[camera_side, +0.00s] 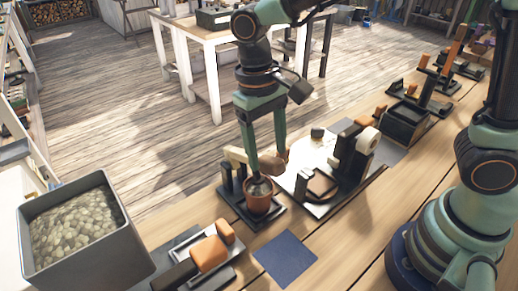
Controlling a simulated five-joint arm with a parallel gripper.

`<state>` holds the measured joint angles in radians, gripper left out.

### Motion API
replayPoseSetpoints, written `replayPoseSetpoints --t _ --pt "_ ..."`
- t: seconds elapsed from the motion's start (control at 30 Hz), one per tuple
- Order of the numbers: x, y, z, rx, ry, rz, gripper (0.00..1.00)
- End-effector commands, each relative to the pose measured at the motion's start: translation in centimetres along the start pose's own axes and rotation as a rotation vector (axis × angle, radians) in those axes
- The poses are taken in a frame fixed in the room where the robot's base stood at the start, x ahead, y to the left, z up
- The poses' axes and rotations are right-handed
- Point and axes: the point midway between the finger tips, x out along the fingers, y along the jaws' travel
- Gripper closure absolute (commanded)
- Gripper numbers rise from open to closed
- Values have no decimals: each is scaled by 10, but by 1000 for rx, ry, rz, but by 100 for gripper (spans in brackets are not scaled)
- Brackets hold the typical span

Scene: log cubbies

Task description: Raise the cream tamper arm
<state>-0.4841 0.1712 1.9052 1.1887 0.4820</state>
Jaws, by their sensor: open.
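The cream tamper arm (236,157) shows as a pale bar beside my gripper, roughly level, above a small black stand (228,180). It reaches from left of my gripper towards the fingers. A terracotta pot (258,204) stands on the stand's black base, with a dark rounded piece (260,186) at its mouth. My gripper (267,164) points down, open, its two teal fingers apart just above the pot and at the tamper arm. The fingers hide part of the bar. I cannot tell whether they touch it. A brown end piece (284,156) shows by the right finger.
A grey bin of pebbles (122,228) stands front left. A black tool with orange blocks (209,254) and a blue mat (285,257) lie nearer. More black-and-orange devices (405,121) stand farther right.

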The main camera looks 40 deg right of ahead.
Motion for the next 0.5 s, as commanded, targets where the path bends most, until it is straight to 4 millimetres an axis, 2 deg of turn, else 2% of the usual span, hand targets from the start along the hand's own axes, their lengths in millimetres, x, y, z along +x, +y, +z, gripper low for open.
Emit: replayPoseSetpoints --t 0.3,0.5 --pt "-66 0 -1 1 5 -2 32" --pt "-91 0 -1 2 3 -2 32"
